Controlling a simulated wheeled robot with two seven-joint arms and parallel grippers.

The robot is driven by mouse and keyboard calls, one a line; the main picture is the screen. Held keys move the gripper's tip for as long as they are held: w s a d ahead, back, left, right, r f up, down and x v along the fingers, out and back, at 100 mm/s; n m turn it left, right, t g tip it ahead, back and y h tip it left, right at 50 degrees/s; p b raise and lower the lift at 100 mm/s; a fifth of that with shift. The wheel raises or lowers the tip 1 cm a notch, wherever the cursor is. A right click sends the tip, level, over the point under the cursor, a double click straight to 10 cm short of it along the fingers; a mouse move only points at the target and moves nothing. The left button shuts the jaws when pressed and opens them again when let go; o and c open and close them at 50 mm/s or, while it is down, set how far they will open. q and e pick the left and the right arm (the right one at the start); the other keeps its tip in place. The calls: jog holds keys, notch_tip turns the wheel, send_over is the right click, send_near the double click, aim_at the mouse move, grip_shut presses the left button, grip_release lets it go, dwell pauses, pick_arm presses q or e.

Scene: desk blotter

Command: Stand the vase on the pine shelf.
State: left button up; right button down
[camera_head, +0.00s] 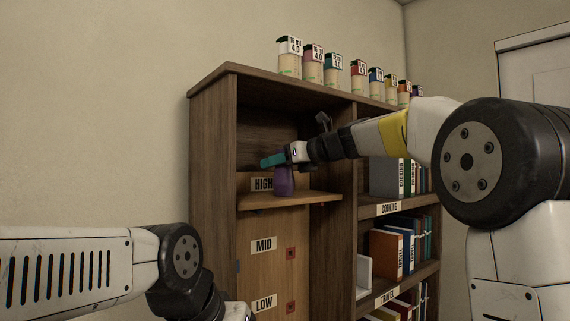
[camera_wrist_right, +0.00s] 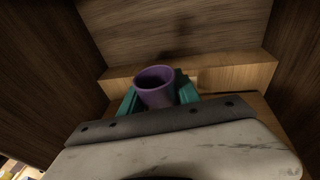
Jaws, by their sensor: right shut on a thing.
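The purple vase (camera_head: 284,184) is upright in the left bay of the bookcase, at the board beside the HIGH label. My right gripper (camera_head: 273,160) is shut on the vase near its top, with teal fingers. In the right wrist view the vase (camera_wrist_right: 155,90) shows its open mouth between the teal fingers. The pine shelf (camera_head: 318,197) is the light board under the vase. I cannot tell whether the vase's base touches it. My left arm shows at lower left, but its gripper is out of view.
The dark bookcase (camera_head: 213,165) has a side wall left of the vase and a divider (camera_head: 338,230) to its right. Several jars (camera_head: 313,66) stand on its top. Books (camera_head: 385,178) fill the right bay. MID (camera_head: 263,245) and LOW (camera_head: 263,303) labels sit below.

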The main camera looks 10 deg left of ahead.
jog(key=c, duration=0.9)
grip_release()
jog(key=shift+o, duration=0.2)
jog(key=v, duration=1.2)
jog(key=shift+d, duration=0.1)
